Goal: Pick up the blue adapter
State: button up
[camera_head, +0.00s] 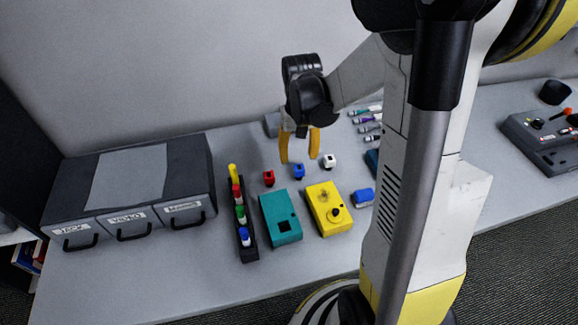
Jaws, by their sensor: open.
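The blue adapter is a small blue block (299,171) on the table, between a red block and a white block. A larger blue block (363,197) lies farther right, beside the yellow box; I cannot tell for certain which of the two is the adapter. My gripper (299,160) has two yellow fingers, open and pointing down. It hangs over the small blue block, with the fingertips just above it in the picture. Nothing shows between the fingers. Their height above the block is hard to tell.
A red block (268,178) and a white block (329,161) flank the small blue one. A teal box (280,218), a yellow box (328,209) and a black rack (248,249) of markers stand in front. A grey drawer unit (191,165) is at left. The front left table is clear.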

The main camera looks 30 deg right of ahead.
aim_at(299, 167)
jog(key=f+b, duration=0.1)
jog(key=f, duration=0.1)
jog(key=f+b, duration=0.1)
jog(key=f, duration=0.2)
jog(key=f+b, duration=0.1)
jog(key=f, duration=0.2)
jog(key=shift+w+d, duration=0.3)
jog(key=shift+d, duration=0.05)
jog(key=shift+r, duration=0.15)
grip_shut()
